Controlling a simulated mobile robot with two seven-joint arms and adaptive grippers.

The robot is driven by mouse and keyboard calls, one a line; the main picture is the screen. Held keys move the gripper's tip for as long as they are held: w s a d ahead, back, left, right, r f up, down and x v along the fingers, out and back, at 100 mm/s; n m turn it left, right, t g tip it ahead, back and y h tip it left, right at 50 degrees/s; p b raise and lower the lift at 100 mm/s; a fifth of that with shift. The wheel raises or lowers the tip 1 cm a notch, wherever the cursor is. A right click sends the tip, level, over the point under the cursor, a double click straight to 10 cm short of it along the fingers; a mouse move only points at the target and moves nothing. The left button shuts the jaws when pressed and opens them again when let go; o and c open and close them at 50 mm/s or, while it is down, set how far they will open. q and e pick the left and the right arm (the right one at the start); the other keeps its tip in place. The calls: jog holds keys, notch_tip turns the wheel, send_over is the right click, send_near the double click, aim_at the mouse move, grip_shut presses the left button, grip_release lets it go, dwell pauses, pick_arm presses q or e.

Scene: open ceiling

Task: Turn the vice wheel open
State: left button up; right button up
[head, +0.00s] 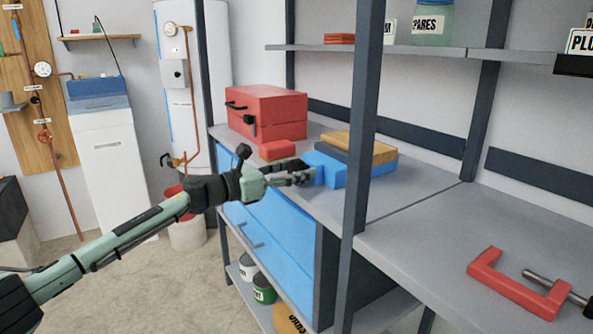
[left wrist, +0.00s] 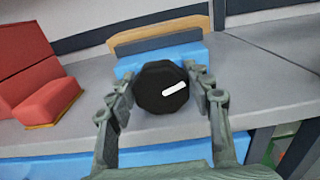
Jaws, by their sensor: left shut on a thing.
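The blue vice (head: 331,168) sits on the grey bench, with wood-coloured and dark pieces behind it. In the left wrist view its blue body (left wrist: 150,62) shows behind the wheel. The vice wheel (left wrist: 162,88) is a black, many-sided knob with a white mark slanting slightly up to the right. My left gripper (head: 304,173) reaches in from the left at the front of the vice. In the left wrist view its two fingers (left wrist: 163,84) are shut on the wheel, one on each side. In the head view the fingers mostly hide the wheel. My right gripper is not in view.
A red toolbox (head: 268,112) and a small red block (head: 277,149) stand left of the vice. A dark shelf post (head: 361,130) rises to the right. A red clamp (head: 515,284) lies on the right bench. Blue drawers (head: 273,240) are below.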

pick_arm(q)
jog(key=shift+n, duration=2.3)
jog(key=shift+w+n, duration=0.1)
jog(key=shift+n, duration=0.7)
jog(key=shift+f+n, duration=0.1)
jog(key=shift+n, duration=0.2)
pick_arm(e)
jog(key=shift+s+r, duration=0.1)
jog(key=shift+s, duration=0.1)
pick_arm(q)
jog(key=shift+a, duration=0.1)
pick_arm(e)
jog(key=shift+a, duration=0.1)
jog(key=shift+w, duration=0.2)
